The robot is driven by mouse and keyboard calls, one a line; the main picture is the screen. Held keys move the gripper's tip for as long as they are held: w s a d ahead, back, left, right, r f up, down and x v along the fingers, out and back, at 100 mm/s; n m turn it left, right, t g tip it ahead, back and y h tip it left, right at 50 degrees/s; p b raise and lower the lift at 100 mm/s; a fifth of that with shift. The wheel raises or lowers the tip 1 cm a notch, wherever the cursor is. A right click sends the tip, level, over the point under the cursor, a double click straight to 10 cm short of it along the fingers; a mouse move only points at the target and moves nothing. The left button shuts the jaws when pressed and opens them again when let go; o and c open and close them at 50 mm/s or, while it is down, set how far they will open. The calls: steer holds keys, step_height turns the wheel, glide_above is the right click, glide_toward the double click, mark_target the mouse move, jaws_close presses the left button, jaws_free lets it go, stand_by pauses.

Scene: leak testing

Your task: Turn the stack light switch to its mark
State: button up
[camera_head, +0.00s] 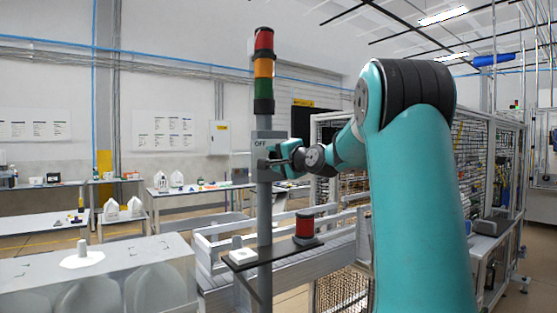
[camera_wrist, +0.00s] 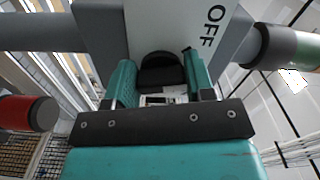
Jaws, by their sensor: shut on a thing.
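The stack light (camera_head: 264,70), with red, amber and green sections, stands on a grey pole (camera_head: 265,215). Below it is a grey switch box (camera_head: 263,137) marked OFF; its face (camera_wrist: 205,22) fills the top of the wrist view. A dark round switch knob (camera_wrist: 160,70) is on this face. My gripper (camera_head: 276,160) is at the box, its teal fingers on either side of the knob, shut on it. In the wrist view the gripper (camera_wrist: 160,85) covers part of the knob. The mark for the switch and the knob's pointing direction cannot be made out.
A wire-mesh cell (camera_head: 336,190) stands behind my arm. A bench (camera_head: 165,260) is at the lower left, with tables (camera_head: 190,189) farther back.

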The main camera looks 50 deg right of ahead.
steer(key=shift+f, duration=0.15)
steer(key=shift+f+n+b, duration=0.1)
steer(key=shift+n+b, duration=0.4)
steer(key=shift+b, duration=0.25)
steer(key=n+b, duration=0.4)
steer(key=shift+d+f, duration=0.1)
steer(key=o, duration=1.4)
steer(key=shift+r, duration=0.2)
steer(key=b+v, duration=0.2)
steer(key=v, duration=0.4)
steer(key=shift+b, duration=0.3)
